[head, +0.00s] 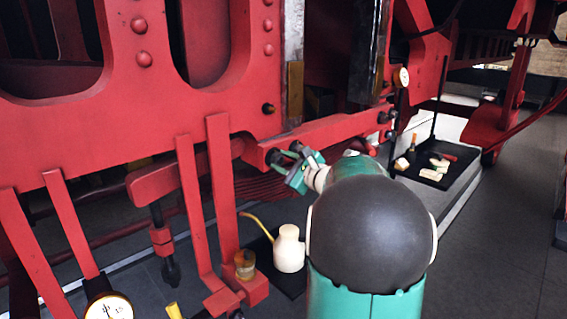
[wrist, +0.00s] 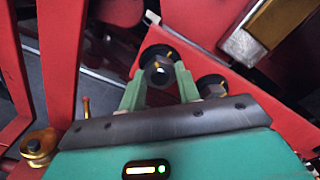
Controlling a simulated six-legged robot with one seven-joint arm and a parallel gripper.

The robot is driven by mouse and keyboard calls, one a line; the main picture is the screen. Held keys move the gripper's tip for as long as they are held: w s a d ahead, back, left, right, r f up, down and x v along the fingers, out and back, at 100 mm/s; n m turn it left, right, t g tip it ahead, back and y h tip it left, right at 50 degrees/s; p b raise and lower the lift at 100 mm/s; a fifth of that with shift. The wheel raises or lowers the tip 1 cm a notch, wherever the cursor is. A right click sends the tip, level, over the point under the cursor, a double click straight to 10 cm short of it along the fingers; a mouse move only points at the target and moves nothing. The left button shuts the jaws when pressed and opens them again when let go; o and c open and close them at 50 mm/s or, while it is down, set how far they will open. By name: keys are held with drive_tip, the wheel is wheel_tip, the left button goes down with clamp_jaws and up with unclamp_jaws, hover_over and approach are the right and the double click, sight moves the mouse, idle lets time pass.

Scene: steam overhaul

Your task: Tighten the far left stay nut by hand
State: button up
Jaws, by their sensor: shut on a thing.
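The far left stay nut (wrist: 160,72) is a dark hex nut with a yellow mark, on a black round seat at the end of the red stay. My gripper (wrist: 158,80) has its two green fingers on either side of it and is shut on it. In the head view my gripper (head: 284,158) reaches the left end of the red beam, and the nut (head: 273,157) is partly hidden by the fingers. A second similar nut (wrist: 211,84) sits to the right, partly behind my gripper's body.
Red upright bars (head: 222,185) stand left of my gripper. Below are a cream oil can (head: 289,250) with a yellow spout and a brass cup (head: 244,263). A dial gauge (head: 108,307) is at lower left. A black tray (head: 462,160) with small items lies to the right.

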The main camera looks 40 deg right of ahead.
drive_tip(key=m, duration=0.4)
drive_tip(key=shift+m, duration=2)
drive_tip(key=shift+s, duration=0.1)
drive_tip(key=o, duration=1)
drive_tip(key=s, duration=1.3)
drive_tip(key=shift+s+d, duration=0.2)
drive_tip(key=shift+s, duration=0.15)
drive_tip(key=shift+a, duration=0.1)
